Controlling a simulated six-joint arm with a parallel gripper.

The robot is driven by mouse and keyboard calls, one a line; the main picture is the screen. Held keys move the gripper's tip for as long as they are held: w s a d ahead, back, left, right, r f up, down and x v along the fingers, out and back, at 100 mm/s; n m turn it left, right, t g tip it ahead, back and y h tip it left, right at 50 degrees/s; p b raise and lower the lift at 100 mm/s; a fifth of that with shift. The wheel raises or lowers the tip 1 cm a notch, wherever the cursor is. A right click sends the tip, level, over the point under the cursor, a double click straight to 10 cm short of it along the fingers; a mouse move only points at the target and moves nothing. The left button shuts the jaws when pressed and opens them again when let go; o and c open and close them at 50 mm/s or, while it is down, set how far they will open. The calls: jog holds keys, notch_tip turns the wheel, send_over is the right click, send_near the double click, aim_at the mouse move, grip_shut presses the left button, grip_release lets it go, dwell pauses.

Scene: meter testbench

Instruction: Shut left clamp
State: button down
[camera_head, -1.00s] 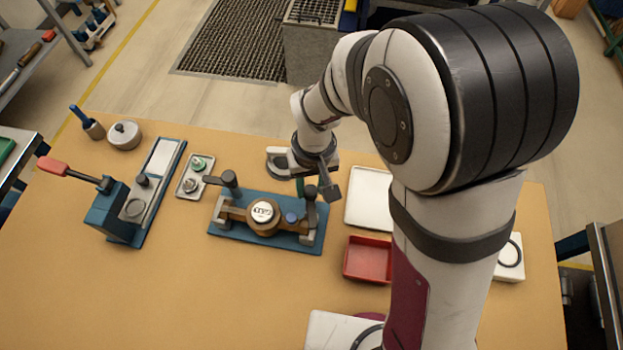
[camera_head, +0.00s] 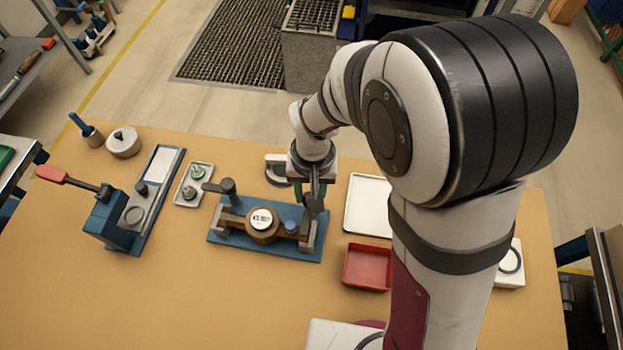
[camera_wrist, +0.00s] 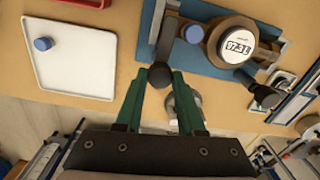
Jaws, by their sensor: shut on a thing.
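The meter (camera_head: 264,221), round and brown with a white display, sits in a blue fixture (camera_head: 225,238). It also shows in the wrist view (camera_wrist: 238,42), reading about 97.3. One clamp (camera_head: 227,187) stands at its left in the head view, with a dark handle pointing left. The other clamp (camera_head: 309,226) is at its right there, and left of the meter in the wrist view. My gripper (camera_wrist: 160,82) has its green fingers on this second clamp's black knob (camera_wrist: 160,74). In the head view my gripper (camera_head: 316,200) partly hides that clamp.
A white tray (camera_head: 369,222) and a red bin (camera_head: 368,267) stand right of the fixture. A blue cap (camera_wrist: 43,43) lies in the white tray. A small tray of fittings (camera_head: 193,184) and a lever press (camera_head: 110,215) stand at left.

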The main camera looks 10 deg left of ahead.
jog(key=c, duration=0.5)
grip_release()
jog(key=r, duration=1.6)
jog(key=shift+d, duration=0.25)
jog(key=shift+f, duration=0.1)
jog(key=s+d+f+m, duration=0.1)
jog(key=s+d+m, duration=0.1)
jog(key=s+d, duration=0.2)
jog(key=s+d+f+m+y, duration=0.1)
jog(key=s+d+m, duration=0.1)
jog(key=s+d, duration=0.2)
jog(key=s+d+m, duration=0.3)
jog(key=s+d, duration=0.1)
jog(key=s, duration=0.3)
jog(key=shift+s+d+f, duration=0.15)
jog(key=shift+d+f, duration=0.05)
jog(key=shift+f, duration=0.2)
